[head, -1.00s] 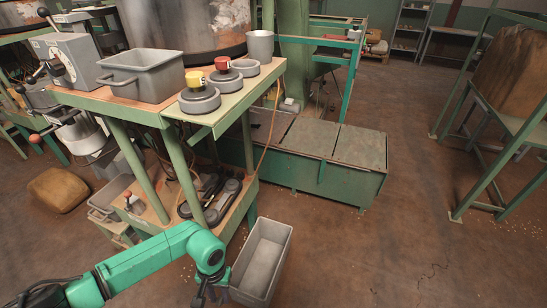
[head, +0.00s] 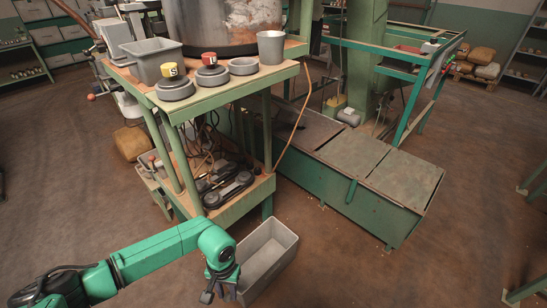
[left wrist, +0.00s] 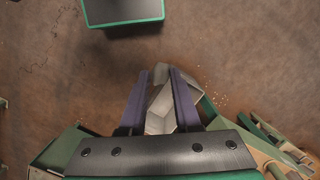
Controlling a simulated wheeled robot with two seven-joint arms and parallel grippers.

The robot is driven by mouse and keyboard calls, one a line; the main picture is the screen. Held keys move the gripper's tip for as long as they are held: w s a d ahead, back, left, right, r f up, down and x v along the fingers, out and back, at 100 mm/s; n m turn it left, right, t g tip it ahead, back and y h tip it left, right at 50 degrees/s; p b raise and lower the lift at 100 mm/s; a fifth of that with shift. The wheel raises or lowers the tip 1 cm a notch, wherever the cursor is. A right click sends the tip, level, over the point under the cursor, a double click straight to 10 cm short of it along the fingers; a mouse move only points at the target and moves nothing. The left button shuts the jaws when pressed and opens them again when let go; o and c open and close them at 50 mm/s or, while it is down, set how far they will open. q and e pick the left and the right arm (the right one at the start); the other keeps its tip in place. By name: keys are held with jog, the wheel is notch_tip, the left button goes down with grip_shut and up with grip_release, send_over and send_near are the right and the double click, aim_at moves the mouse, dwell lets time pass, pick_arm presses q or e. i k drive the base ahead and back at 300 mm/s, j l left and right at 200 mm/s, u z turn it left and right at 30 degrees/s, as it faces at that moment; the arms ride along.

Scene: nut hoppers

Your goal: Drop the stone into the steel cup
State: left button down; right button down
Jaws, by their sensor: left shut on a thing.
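The steel cup (head: 271,47) is a plain grey open cup. It stands upright at the right back corner of the green-legged bench, beside the low grey round pieces. My left gripper (head: 222,288) is low in front of the bench, well below and in front of the cup, pointing down. In the left wrist view its two dark fingers (left wrist: 160,76) are closed around a small pale grey thing, which I take for the stone. Its outline is hard to tell from the pale bin behind it. My right gripper is not in view.
A grey bin (head: 267,255) stands on the floor beside my left gripper. On the bench (head: 240,86) are a grey tub (head: 151,62), a yellow-topped weight (head: 173,84) and a red-topped weight (head: 211,71). A long green chest (head: 352,180) stands right of the bench. Floor at right is open.

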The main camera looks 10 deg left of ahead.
aim_at(266, 64)
jog(key=i+l+u, duration=0.25)
jog(key=i+l, duration=0.15)
jog(key=l, duration=0.15)
jog(key=i+l+u, duration=0.15)
jog(key=l, duration=0.15)
jog(key=i+l+u, duration=0.1)
jog(key=l, duration=0.25)
jog(key=i+l+u, duration=0.25)
jog(key=l, duration=0.45)
jog(key=i+l+u, duration=0.15)
jog(key=i+l, duration=0.1)
jog(key=l, duration=0.1)
